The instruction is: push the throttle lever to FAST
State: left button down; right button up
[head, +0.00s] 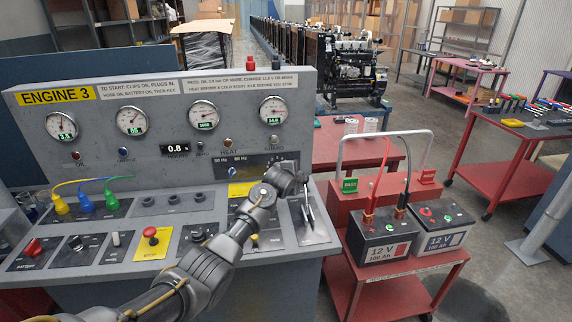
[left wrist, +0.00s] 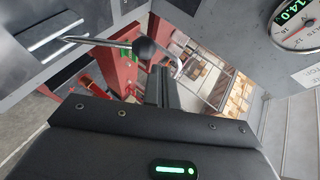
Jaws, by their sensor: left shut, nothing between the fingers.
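The throttle lever (left wrist: 110,44) shows in the left wrist view as a thin metal rod with a black ball knob (left wrist: 145,48) at its end. My left gripper (left wrist: 163,80) is shut and empty, with its fingertips just beside the knob in that view. I cannot tell whether they touch it. In the head view my left arm reaches across the console (head: 150,218), and the left gripper (head: 300,184) is over its right end. The wrist partly hides that corner, and the lever's marks are not readable. My right gripper is not in view.
The upright panel of ENGINE 3 (head: 100,95) carries several gauges behind the arm. A red stop button (head: 150,232) sits on the console's front. Right of the console is a red cart (head: 400,270) with two 12 V batteries and a raised grey handle.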

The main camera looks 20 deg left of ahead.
pick_arm(q)
jog(key=w+r+b+v, duration=0.1)
jog(key=b+v, duration=0.1)
jog(key=v, duration=0.6)
jog(key=s+a+f+n+g, duration=0.1)
jog(key=s+f+n+g, duration=0.4)
jog(key=s+f, duration=1.5)
jog(key=s+a+f+n+g, duration=0.1)
jog(key=s+f+n, duration=0.15)
jog(key=s, duration=0.85)
jog(key=s+a+f+n+g, duration=0.1)
jog(key=s+n+g, duration=0.15)
jog(key=s, duration=0.85)
jog(key=s+f+n+g, duration=0.1)
jog(key=s+n, duration=0.3)
jog(key=s, duration=0.7)
jog(key=s+f+g+b, duration=0.1)
jog(key=s+f+b, duration=0.1)
jog(key=f, duration=1.4)
jog(key=s+f+b, duration=0.1)
jog(key=f+b, duration=0.1)
jog(key=f, duration=1.5)
jog(key=s+a+f+g+b, duration=0.1)
jog(key=s+a+f+b, duration=0.1)
jog(key=s+f, duration=1.3)
jog(key=shift+s+a+m+y, duration=0.2)
jog(key=shift+a+m+y, duration=0.1)
jog(key=shift+a, duration=0.35)
